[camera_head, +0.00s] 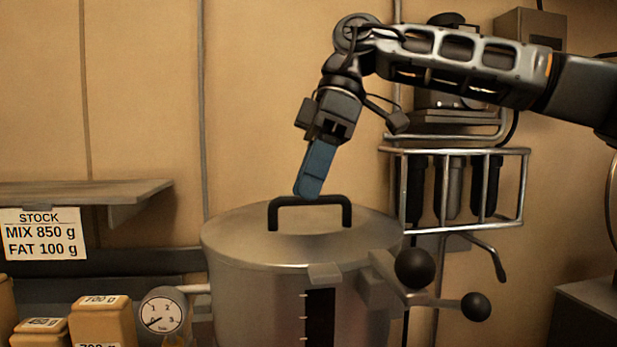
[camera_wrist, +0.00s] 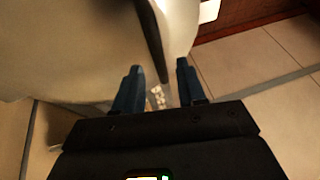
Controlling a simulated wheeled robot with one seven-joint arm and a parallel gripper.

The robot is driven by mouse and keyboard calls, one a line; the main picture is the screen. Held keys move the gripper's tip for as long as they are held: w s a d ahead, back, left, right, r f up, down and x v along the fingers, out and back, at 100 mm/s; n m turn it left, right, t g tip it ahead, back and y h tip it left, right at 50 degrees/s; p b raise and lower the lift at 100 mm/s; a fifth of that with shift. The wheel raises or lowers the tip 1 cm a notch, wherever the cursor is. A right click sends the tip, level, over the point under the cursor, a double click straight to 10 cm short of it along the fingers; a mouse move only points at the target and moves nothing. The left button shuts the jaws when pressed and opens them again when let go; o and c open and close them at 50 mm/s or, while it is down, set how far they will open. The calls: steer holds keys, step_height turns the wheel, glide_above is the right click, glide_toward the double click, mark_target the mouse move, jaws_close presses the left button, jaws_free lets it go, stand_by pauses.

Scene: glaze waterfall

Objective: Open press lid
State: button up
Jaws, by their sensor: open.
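The press (camera_head: 255,300) is a large metal pot with a round, flat lid (camera_head: 235,240), which is down on its rim. A black arched handle (camera_head: 310,203) stands on top of the lid. My gripper (camera_head: 308,195) points down at the handle, its blue fingertips right at or just above the top bar; I cannot tell whether they touch it. In the wrist view my gripper's two blue fingers (camera_wrist: 158,80) are apart. A dark bar, likely the handle (camera_wrist: 152,45), shows just beyond and between them, against the pale lid (camera_wrist: 70,50).
Two black ball knobs (camera_head: 415,268) on levers stick out at the press's right. A dial gauge (camera_head: 163,312) and labelled tan blocks (camera_head: 100,318) are at lower left. A wire rack (camera_head: 460,190) hangs behind right. A shelf (camera_head: 85,192) is on the left wall.

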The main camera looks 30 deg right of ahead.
steer(key=shift+a+f, duration=0.1)
steer(key=shift+f, duration=0.1)
jaws_close()
stand_by(0.3)
stand_by(0.3)
